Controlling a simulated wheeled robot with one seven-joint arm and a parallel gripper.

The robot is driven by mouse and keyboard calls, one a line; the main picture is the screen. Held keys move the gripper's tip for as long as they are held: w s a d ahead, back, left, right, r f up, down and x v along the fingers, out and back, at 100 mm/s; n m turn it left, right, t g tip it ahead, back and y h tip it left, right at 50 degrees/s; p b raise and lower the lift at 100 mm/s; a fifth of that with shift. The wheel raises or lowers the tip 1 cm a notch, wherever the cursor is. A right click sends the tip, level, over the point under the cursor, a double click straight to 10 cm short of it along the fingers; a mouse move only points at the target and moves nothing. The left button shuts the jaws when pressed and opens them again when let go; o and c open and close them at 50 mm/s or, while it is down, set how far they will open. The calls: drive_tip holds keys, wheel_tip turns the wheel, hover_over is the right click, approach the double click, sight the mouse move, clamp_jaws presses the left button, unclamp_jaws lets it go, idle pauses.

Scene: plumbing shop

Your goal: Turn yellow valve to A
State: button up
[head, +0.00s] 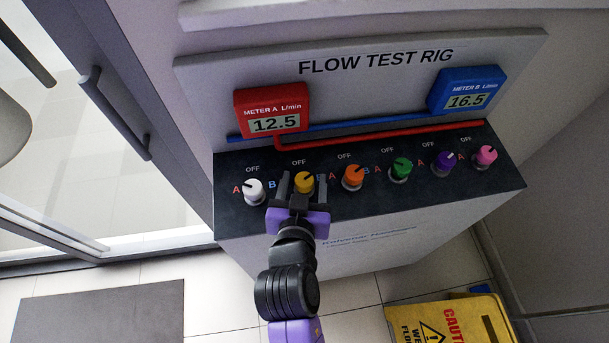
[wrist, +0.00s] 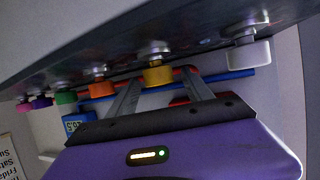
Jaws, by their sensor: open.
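The yellow valve (head: 303,183) is a round knob on the dark panel, second from the left, under an OFF label. Its dark pointer mark seems to lean to the upper right; its A and B labels are mostly hidden by my fingers. My gripper (head: 302,178) is open, with one finger on each side of the yellow knob. In the wrist view the yellow valve (wrist: 157,76) shows between the two spread fingers, with a gap on both sides. I cannot tell whether a finger touches it.
A white valve (head: 253,190) is close on the left and an orange valve (head: 353,177) on the right; green, purple and pink valves follow. Red meter A (head: 271,110) reads 12.5, blue meter B (head: 465,91) 16.5. A yellow caution sign (head: 450,318) is on the floor.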

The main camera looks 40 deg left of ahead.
drive_tip(key=shift+w+a+f, duration=0.3)
drive_tip(key=shift+w, duration=0.2)
clamp_jaws()
